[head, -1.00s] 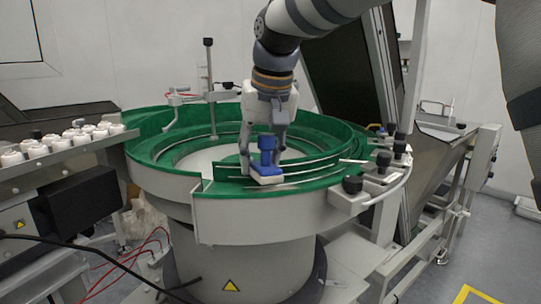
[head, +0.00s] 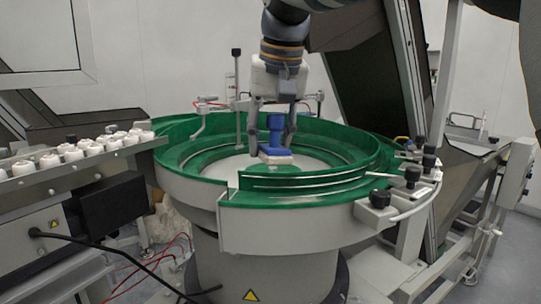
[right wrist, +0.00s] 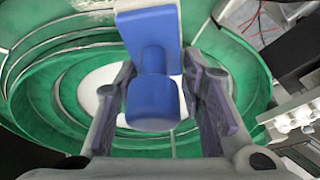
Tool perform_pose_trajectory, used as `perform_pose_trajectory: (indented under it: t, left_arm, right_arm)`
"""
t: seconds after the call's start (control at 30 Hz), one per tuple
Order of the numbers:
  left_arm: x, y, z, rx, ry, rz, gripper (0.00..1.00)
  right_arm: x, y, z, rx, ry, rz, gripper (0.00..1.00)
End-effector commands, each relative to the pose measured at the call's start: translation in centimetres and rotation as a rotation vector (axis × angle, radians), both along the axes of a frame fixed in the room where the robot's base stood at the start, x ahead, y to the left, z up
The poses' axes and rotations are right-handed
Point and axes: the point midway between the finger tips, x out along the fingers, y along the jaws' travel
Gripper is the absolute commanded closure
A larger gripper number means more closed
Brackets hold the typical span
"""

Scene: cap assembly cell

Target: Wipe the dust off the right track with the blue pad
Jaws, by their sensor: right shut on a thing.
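My right gripper (head: 272,140) is shut on the upright handle of the blue pad (head: 276,151). The pad has a blue block on top and a pale underside. It hangs over the middle of the green-lined feeder bowl, behind the front track walls. In the right wrist view the blue pad (right wrist: 150,38) and its handle sit between the two fingers (right wrist: 152,100). The green tracks (head: 310,184) curve along the front right of the bowl with thin metal rails. I cannot make out dust on them clearly in the head view. My left gripper is not in view.
A conveyor (head: 75,166) with several white caps stands at the left. Black knobs and brackets (head: 411,177) line the bowl's right edge. A thin post (head: 237,100) rises at the back of the bowl. A dark inclined panel (head: 365,75) stands behind it.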

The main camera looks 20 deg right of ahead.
Motion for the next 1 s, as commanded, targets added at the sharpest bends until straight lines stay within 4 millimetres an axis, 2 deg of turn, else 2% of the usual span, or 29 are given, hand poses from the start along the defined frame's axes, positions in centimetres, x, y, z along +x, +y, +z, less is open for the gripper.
perform_pose_trajectory:
  t: [0.37,0.63,1.0]
  left_arm:
    - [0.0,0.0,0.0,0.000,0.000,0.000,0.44]
    - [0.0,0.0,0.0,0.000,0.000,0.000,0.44]
    - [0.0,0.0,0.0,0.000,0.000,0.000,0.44]
  right_arm:
    - [0.0,0.0,0.7,0.000,0.000,0.000,1.00]
    - [0.0,0.0,3.4,-0.001,-0.001,0.001,1.00]
    - [0.0,0.0,3.6,-0.001,0.000,0.000,1.00]
